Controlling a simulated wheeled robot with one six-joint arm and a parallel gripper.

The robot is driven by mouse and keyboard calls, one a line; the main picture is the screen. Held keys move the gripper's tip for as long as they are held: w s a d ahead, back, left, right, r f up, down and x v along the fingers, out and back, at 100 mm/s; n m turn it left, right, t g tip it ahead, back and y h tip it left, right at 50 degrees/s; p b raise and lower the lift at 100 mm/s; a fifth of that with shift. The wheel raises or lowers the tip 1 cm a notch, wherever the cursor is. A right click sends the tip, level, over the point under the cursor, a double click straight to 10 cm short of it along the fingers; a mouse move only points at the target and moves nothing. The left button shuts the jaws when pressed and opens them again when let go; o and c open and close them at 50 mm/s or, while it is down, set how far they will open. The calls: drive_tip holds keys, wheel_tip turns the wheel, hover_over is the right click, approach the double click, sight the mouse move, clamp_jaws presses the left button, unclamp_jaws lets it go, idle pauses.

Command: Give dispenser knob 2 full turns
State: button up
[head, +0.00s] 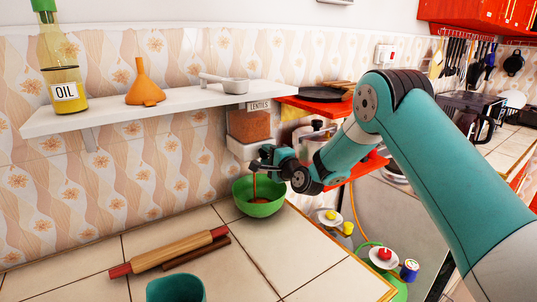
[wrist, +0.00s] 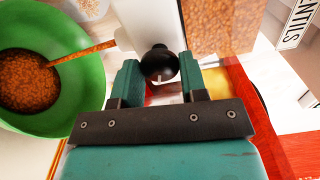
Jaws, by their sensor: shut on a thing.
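The lentil dispenser (head: 250,126) hangs on the wall under the white shelf, with a clear box of orange-brown lentils and a "LENTILS" label. Its black round knob (wrist: 159,62) sits between the two teal fingers of my gripper (wrist: 160,80), which is shut on it. In the head view my gripper (head: 264,160) is at the dispenser's lower front and hides most of the knob. A brown stream of lentils (wrist: 85,50) runs from the spout into the green bowl (head: 258,208). The bowl stands below on the tiled counter, and lentils (wrist: 28,82) lie in it.
A rolling pin (head: 170,252) and a teal cup (head: 176,288) are on the counter. The shelf (head: 170,100) above holds an oil bottle (head: 63,75), an orange funnel (head: 145,85) and a white scoop (head: 225,84).

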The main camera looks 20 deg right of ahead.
drive_tip(key=m+p, duration=0.1)
drive_tip(key=m, duration=0.2)
drive_tip(key=shift+m, duration=0.4)
drive_tip(key=m+p, duration=0.2)
drive_tip(key=m, duration=0.2)
drive_tip(key=shift+f, duration=0.1)
drive_tip(key=o, duration=0.9)
drive_tip(key=shift+b+v, duration=5.55)
drive_tip(key=shift+v, duration=3.25)
